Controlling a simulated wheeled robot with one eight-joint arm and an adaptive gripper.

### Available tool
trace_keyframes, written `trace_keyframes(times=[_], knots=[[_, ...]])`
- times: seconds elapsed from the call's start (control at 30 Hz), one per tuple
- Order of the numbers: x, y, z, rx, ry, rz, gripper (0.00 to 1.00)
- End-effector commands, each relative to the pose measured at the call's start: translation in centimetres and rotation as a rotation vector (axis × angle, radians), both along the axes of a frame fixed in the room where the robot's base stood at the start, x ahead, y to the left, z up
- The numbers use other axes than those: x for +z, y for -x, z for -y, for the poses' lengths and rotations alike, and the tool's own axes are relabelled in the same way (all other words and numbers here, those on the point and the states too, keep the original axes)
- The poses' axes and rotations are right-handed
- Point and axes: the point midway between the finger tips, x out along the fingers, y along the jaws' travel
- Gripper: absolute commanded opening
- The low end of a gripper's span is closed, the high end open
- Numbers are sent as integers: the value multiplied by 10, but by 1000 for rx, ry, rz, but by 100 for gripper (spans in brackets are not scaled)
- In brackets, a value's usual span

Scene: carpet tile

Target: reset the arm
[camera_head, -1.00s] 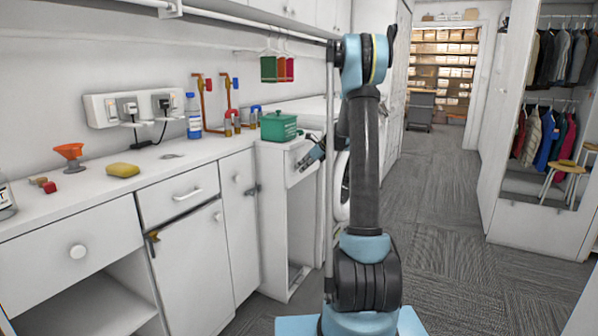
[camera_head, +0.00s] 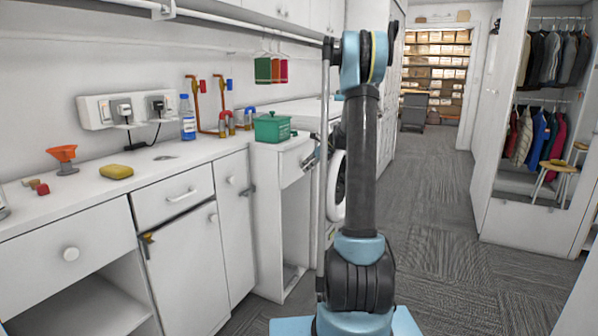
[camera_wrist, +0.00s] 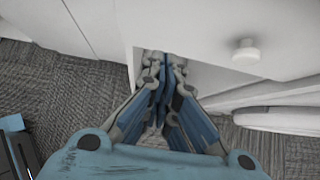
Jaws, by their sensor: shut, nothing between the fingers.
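My arm stands upright in the middle of the head view, its blue and dark links rising from my blue base. My gripper shows in the wrist view (camera_wrist: 163,62), its blue and grey fingers together with nothing between them. The fingertips are close to a white cabinet front (camera_wrist: 215,30) with a round knob (camera_wrist: 246,54); I cannot tell whether they touch it. In the head view the gripper is mostly hidden behind my arm, with only a small part showing near the end cabinet.
The carpet floor (camera_head: 440,240) at right is open. A wardrobe with clothes (camera_head: 545,130) stands far right.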

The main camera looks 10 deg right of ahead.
Motion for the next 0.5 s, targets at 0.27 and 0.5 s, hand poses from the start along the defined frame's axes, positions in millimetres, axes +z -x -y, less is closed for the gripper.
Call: trace_keyframes(times=[0.27,0.5], knots=[[37,21,32,-2,0,-1,0],[55,31,46,0,1,-1,0]])
